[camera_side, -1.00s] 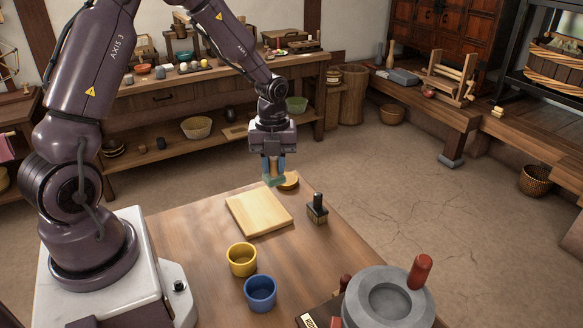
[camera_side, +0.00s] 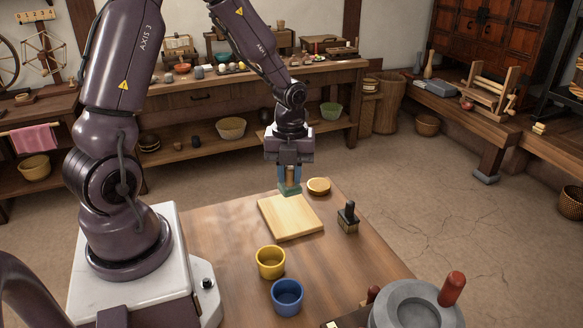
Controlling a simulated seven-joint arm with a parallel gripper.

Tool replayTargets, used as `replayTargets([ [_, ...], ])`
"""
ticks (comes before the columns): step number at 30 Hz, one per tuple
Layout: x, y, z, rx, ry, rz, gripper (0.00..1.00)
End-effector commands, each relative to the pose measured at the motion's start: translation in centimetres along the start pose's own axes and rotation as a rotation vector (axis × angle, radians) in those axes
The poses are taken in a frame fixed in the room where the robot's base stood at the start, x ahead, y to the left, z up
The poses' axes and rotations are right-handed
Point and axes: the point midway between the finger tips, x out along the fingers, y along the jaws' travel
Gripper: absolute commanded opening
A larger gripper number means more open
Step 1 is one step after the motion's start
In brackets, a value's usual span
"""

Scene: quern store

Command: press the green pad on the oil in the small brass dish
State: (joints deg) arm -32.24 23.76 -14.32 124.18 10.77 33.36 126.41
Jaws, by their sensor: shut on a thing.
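My gripper (camera_side: 289,180) is shut on the wooden handle of a stamp-like tool with a green pad (camera_side: 290,190) at its bottom. It holds the tool roughly upright by the back edge of the pale wooden board (camera_side: 290,217). I cannot tell whether the pad touches anything below it. The small brass dish (camera_side: 318,186) stands at the back of the table, just right of the pad and apart from it in the picture. The oil in it is too small to make out clearly.
A dark block with a black handle (camera_side: 348,218) stands right of the board. A yellow cup (camera_side: 271,262) and a blue cup (camera_side: 287,297) stand in front. A grey quern (camera_side: 418,305) with a red handle fills the front right corner. The table's middle right is clear.

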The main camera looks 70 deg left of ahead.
Motion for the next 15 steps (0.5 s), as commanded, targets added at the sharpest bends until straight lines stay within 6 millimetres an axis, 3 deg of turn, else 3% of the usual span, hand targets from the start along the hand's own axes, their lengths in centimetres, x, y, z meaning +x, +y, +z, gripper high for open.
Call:
replayTargets([
  [5,2.3,-2.0,3.5,-0.026,0.002,-0.002,0.03],
  [15,4.8,-5.9,13.6,-0.028,0.001,-0.002,0.03],
])
